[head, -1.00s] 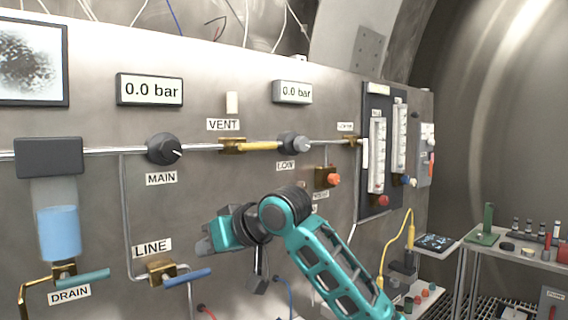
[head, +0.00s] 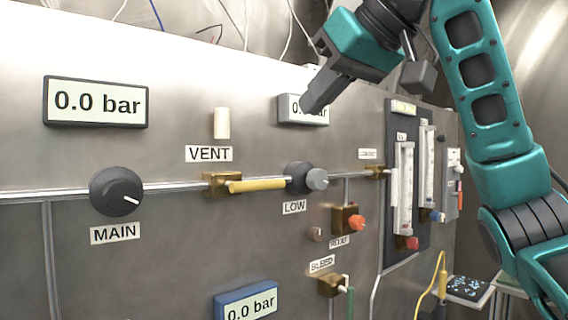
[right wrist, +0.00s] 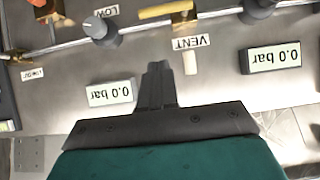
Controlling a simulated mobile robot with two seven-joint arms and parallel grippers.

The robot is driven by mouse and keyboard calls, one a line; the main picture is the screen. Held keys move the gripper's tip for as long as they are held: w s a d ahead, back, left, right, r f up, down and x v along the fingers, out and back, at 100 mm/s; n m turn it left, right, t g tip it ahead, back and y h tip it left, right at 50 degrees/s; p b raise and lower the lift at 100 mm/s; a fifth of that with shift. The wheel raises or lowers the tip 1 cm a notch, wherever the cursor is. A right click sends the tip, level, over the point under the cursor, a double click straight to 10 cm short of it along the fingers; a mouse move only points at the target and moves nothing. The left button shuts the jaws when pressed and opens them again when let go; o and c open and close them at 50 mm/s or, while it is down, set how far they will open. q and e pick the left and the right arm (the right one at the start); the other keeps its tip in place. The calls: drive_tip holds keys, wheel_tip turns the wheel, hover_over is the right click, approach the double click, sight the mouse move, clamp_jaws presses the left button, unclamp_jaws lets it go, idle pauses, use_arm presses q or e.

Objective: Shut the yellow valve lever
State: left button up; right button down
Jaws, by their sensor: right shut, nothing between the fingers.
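The yellow valve lever (head: 256,185) is on the brass VENT valve (head: 220,185), under the VENT label. It lies nearly horizontal, along the pipe, pointing right toward the LOW knob. It also shows upside down at the top of the right wrist view (right wrist: 165,9). My right gripper (head: 314,98) is shut and empty. It is above and to the right of the lever, in front of the small LOW pressure display (head: 291,110) and partly hiding it. The right wrist view shows its closed fingers (right wrist: 157,75) apart from the lever. My left gripper is not in view.
The black MAIN knob (head: 116,191) is left of the valve and the LOW knob (head: 302,179) is close to the lever's right end. A white peg (head: 221,123) sticks out above the VENT label. Flow tubes (head: 404,190) are at the right.

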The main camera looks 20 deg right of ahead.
drive_tip(key=shift+s+r, duration=0.15)
drive_tip(key=shift+s, duration=0.05)
drive_tip(key=shift+w, duration=0.1)
hover_over(255, 184)
drive_tip(key=d, duration=0.4)
wheel_tip(255, 184, down, 6)
drive_tip(key=shift+s+a+f+p, duration=0.15)
drive_tip(key=shift+f+p, duration=0.05)
drive_tip(key=shift+f, duration=0.7)
drive_tip(key=shift+s+a+f+p, duration=0.1)
drive_tip(key=shift+a+f+p, duration=0.1)
drive_tip(key=shift+f, duration=0.65)
drive_tip(key=shift+s, duration=0.1)
